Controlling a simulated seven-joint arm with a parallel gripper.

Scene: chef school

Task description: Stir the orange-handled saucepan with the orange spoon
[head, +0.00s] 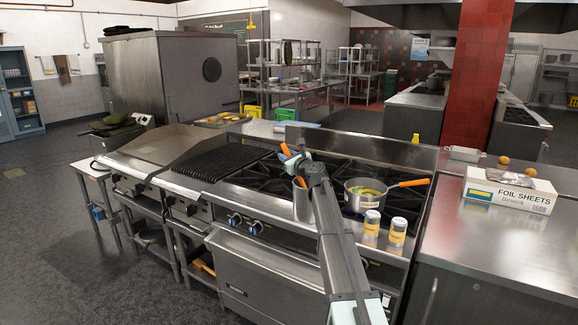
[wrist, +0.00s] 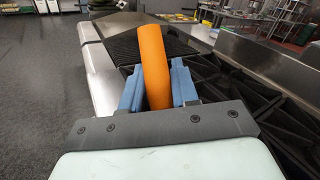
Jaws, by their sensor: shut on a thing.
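The orange-handled saucepan (head: 366,207) stands on the range at the right, its orange handle (head: 410,183) pointing right. It holds greenish-yellow contents. My gripper (head: 292,160) is above the range, left of the saucepan and apart from it. It is shut on the orange spoon's handle (head: 285,149). In the wrist view the handle (wrist: 153,65) sits between my blue fingers (wrist: 158,88). The spoon's head is hidden.
Two yellow-labelled shakers (head: 371,226) (head: 397,234) stand in front of the saucepan. A foil sheets box (head: 510,194) lies on the right counter (head: 470,240). A dark grill (head: 220,160) and flat griddle (head: 155,143) lie to the left. A metal backsplash (head: 360,146) runs behind the burners.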

